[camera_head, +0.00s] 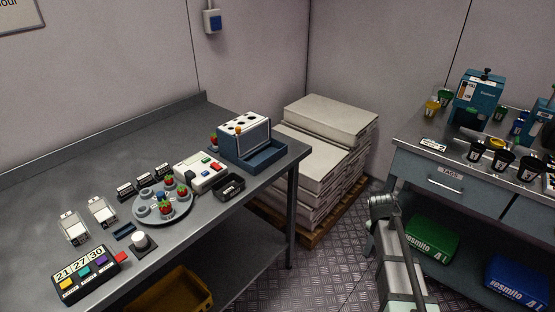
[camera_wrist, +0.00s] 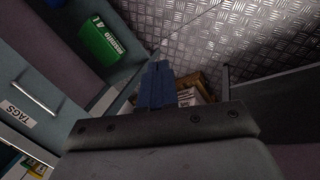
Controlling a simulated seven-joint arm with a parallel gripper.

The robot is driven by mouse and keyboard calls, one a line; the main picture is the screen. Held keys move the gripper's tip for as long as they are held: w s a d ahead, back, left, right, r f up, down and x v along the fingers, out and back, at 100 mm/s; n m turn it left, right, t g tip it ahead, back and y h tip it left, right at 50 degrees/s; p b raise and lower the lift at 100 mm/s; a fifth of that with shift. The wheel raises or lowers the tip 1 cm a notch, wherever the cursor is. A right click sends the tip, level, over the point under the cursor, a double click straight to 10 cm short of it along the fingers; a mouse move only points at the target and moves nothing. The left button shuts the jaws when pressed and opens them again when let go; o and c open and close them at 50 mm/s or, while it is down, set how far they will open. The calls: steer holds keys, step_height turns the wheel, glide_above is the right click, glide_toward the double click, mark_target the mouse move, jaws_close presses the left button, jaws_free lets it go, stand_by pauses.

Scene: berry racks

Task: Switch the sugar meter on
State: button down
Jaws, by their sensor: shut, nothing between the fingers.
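A white device (camera_head: 200,172) with a green button, red buttons and a small dark window stands on the left bench; it looks like the sugar meter, but I cannot read a label or tell whether it is on. A small black tray (camera_head: 229,187) sits just right of it. My gripper (camera_wrist: 157,70) shows in the wrist view with its blue fingers shut together and empty, above the floor. In the head view my arm rises at lower right, in the gap between the benches, well away from the device. The device is not in the wrist view.
A round grey plate (camera_head: 151,211) with several berries is left of the device. A blue-and-white box (camera_head: 245,140) stands behind it. A panel (camera_head: 88,275) shows 21, 27, 30. White stacked sheets (camera_head: 330,120) fill the corner. A drawer bench (camera_head: 440,178) stands right.

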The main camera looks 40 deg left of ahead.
steer(key=s+a+r+n+t, duration=0.15)
steer(key=a+r, duration=0.25)
steer(key=a, duration=0.4)
steer(key=a+r+n, duration=0.3)
steer(key=a, duration=0.5)
step_height(320, 180, up, 24)
steer(key=n+t+y, duration=0.4)
steer(key=n, duration=0.6)
glide_above(213, 166)
steer(key=d, duration=0.1)
steer(key=shift+s+d, duration=0.1)
steer(key=shift+d, duration=0.05)
steer(key=shift+a+f, duration=0.2)
steer(key=shift+f, duration=1.25)
steer(key=shift+a+f, duration=0.2)
steer(key=shift+f, duration=1.25)
steer(key=shift+a+f, duration=0.2)
steer(key=shift+f, duration=1.25)
steer(key=shift+a+f, duration=0.1)
steer(key=shift+f, duration=0.6)
steer(key=shift+r, duration=0.1)
